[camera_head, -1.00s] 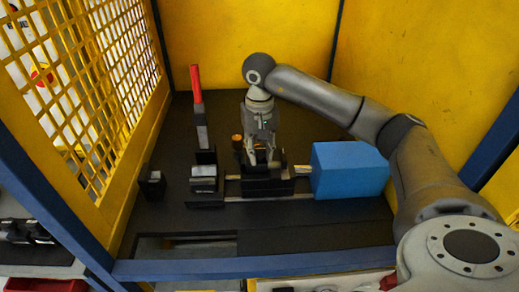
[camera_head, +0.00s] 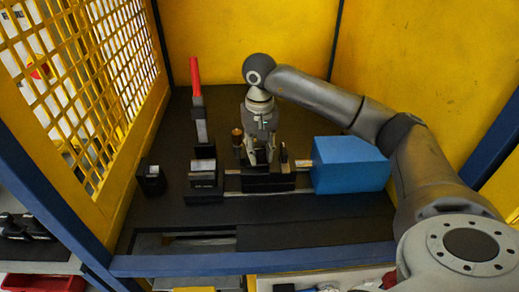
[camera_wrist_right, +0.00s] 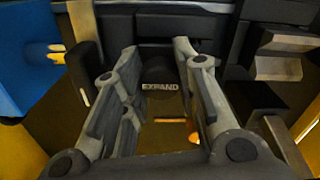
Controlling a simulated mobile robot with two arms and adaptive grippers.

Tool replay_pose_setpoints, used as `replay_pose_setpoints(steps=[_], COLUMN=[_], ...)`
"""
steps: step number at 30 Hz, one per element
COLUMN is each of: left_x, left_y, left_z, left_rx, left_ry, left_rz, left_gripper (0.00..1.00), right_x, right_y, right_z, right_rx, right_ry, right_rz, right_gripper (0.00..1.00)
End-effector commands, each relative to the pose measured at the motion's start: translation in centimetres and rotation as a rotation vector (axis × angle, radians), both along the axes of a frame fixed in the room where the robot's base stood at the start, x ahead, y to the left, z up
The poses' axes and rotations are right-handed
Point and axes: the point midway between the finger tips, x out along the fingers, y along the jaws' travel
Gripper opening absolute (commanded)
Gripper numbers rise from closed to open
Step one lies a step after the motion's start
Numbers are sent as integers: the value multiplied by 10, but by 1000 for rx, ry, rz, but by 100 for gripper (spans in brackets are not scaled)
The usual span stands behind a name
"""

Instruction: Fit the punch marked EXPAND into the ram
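A dark punch with white EXPAND lettering (camera_wrist_right: 160,88) sits between the fingertips of my right gripper (camera_wrist_right: 158,58) in the wrist view. The fingers stand apart, one on each side of it, and look open; whether the pads touch it is unclear. In the head view the right gripper (camera_head: 257,158) points down at the black block (camera_head: 268,183) on the rail, and the punch cannot be made out there. A short metal rod, seemingly the ram, sticks out of the blue housing (camera_head: 350,166); it shows in the wrist view (camera_wrist_right: 45,53). My left gripper is out of view.
A black block with a pale top (camera_head: 203,183) stands left of the gripper, with a red-handled lever (camera_head: 196,80) behind it. A copper-coloured piece (camera_head: 237,138) stands close to the gripper's left. A small dark block (camera_head: 152,181) is farther left. Yellow walls and mesh enclose the bench.

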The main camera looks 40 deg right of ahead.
Motion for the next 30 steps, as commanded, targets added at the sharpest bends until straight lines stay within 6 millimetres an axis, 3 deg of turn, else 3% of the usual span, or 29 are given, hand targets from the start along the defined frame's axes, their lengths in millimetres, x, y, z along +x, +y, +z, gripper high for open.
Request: replay_pose_setpoints(steps=[1,6,17,23,30], left_x=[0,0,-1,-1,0], left_y=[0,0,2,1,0], left_z=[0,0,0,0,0], left_rx=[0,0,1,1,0], left_ry=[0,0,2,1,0], left_rz=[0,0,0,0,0], left_gripper=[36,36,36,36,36], right_x=[1,0,0,1,1], right_y=[0,0,0,0,0], right_z=[2,1,4,36,92], right_rx=[1,0,-1,1,1], right_ry=[-3,-2,0,-4,-6], right_rz=[0,0,0,0,1], right_gripper=[34,52,52,52,52])
